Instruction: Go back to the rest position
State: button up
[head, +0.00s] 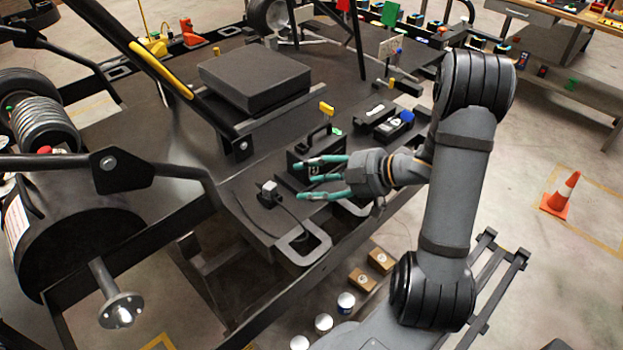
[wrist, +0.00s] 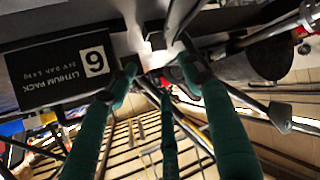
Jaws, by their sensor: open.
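My gripper (head: 322,177) is open and empty in the head view, its teal fingers pointing left, above the front part of the dark kart deck (head: 270,225). The teal fingers also show in the wrist view (wrist: 165,110), spread apart with nothing between them. A black lithium battery pack (wrist: 60,72) with a white square marked 6 fills the left of the wrist view. In the head view a black box with a handle (head: 312,142) stands on the deck just behind the fingers, partly hidden by them. I cannot tell whether fingers and box touch.
A black plug with a cable (head: 268,192) lies on the deck left of my gripper. A flat black block (head: 254,78) and black frame bars stand further left. Small boxes (head: 362,280) and cans sit below the deck edge. An orange cone (head: 562,193) stands on open floor at right.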

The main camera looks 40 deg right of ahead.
aim_at(274, 186)
jog(key=x, duration=1)
jog(key=shift+w+a+f+b, duration=0.2)
jog(key=shift+w+f+b, duration=0.05)
jog(key=shift+b, duration=0.15)
jog(key=shift+w+a+f+b, duration=0.1)
jog(key=shift+w+f+b, duration=0.2)
jog(key=shift+f, duration=0.2)
jog(key=shift+w+a+f+b, duration=0.15)
jog(key=shift+w+f+b, duration=0.05)
jog(key=shift+f+b, duration=0.25)
jog(key=shift+r+p, duration=0.45)
jog(key=shift+p, duration=0.05)
jog(key=shift+f, duration=0.15)
